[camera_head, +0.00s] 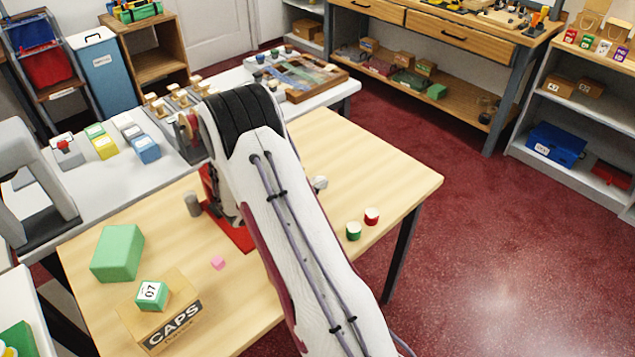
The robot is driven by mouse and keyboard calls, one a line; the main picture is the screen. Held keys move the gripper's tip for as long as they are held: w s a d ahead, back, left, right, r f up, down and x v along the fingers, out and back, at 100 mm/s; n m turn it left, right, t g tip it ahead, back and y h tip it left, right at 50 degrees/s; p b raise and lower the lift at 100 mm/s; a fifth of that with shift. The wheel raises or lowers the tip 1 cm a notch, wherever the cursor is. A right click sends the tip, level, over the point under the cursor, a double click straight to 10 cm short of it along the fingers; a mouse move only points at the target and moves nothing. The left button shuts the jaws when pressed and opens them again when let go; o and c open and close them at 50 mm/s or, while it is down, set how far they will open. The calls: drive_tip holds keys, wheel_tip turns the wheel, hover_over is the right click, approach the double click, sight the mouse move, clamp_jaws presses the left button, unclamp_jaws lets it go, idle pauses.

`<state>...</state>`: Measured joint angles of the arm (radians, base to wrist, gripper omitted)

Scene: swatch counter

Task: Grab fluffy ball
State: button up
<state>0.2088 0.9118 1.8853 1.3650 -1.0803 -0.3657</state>
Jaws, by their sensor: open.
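I cannot make out a clear fluffy ball in the head view. A small pink piece (218,262) lies on the wooden table (400,180), left of my arm; its texture is too small to tell. A small pale grey lump (320,182) sits on the table just right of my arm, and I cannot tell what it is. My white arm crosses the middle of the view and bends down behind itself at the elbow. My gripper is hidden behind it, and part of the table is covered too.
A green block (117,254), a CAPS box (165,318) with a green cube marked 07 (151,293), and a grey cylinder (192,204) stand left. A red plate (240,238) lies beside my arm. Green (353,231) and red (371,216) pots stand right. The table's right corner is clear.

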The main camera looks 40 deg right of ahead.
sight(318, 177)
drive_tip(key=shift+x, duration=1.55)
drive_tip(key=shift+s, duration=0.15)
drive_tip(key=c, duration=0.9)
